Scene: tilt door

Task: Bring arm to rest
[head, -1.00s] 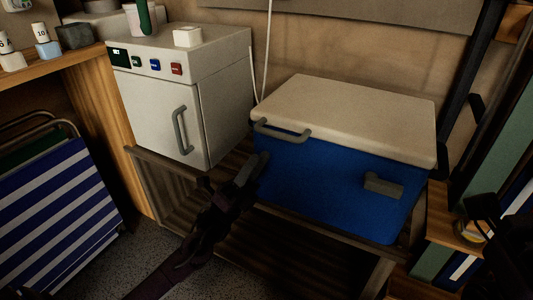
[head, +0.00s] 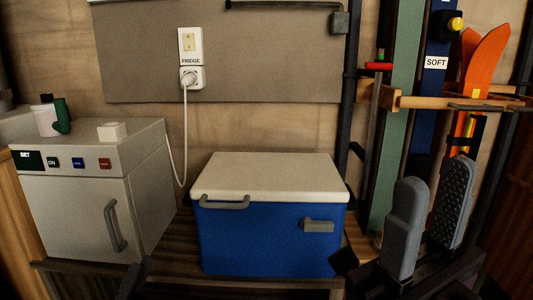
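My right gripper (head: 428,215) is raised at the lower right. Its two grey fingers stand upright and apart, with nothing between them. It is to the right of the blue cooler box, apart from it in the picture. Only a dark tip of my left gripper (head: 133,279) shows at the bottom edge, in front of the small white fridge. The rest is out of frame, so I cannot tell whether it is open.
The blue cooler (head: 265,238) has its white lid (head: 270,178) shut. The fridge (head: 85,220) door is shut. Orange skis (head: 478,75) and a wooden rack (head: 440,102) stand behind my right gripper. A fridge socket (head: 191,77) is on the wall.

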